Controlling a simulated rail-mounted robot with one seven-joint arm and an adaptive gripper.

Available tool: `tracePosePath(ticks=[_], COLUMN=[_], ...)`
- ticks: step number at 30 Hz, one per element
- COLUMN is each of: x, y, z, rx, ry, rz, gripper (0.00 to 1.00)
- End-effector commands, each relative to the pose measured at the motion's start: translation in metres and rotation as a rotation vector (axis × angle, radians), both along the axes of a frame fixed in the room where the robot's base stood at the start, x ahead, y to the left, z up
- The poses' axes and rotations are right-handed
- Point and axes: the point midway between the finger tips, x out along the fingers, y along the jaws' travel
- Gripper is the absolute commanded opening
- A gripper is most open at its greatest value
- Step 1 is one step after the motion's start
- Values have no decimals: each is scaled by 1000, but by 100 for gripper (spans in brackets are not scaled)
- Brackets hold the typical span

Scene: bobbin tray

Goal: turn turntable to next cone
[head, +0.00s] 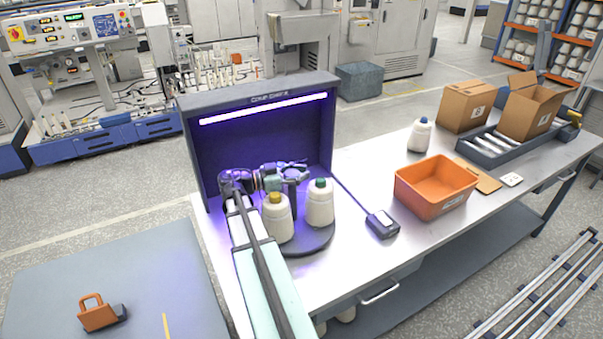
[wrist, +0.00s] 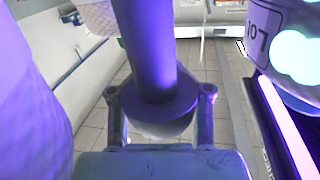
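The round dark turntable (head: 318,248) stands in the purple-lit booth. A yellow-topped white cone (head: 277,220) and a green-topped white cone (head: 320,205) stand upright on its front side. My gripper (head: 298,168) is behind and above the yellow-topped cone, near a dark upright post (head: 292,200). In the wrist view, the gripper's fingers (wrist: 160,108) are spread, with a purple-lit post (wrist: 148,50) and its round collar showing between them. Gaps show beside the post; contact with the collar is unclear. Part of a labelled cone (wrist: 290,45) is at the upper right. The turntable's rear is hidden.
The booth (head: 258,90) walls enclose the back and sides. A cabled grey device (head: 382,224) lies right of the turntable. An orange bin (head: 436,188), a blue-topped cone (head: 419,136) and cardboard boxes (head: 467,106) stand farther right. The bench front between device and edge is clear.

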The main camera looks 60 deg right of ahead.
Motion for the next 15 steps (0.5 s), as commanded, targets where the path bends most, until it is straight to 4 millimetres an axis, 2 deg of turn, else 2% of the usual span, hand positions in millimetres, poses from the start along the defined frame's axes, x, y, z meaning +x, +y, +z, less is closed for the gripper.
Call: tracePosePath(ticks=[15], x=[1], y=[1], z=[-1], rx=[0], ry=[-5], rz=[5], gripper=[0])
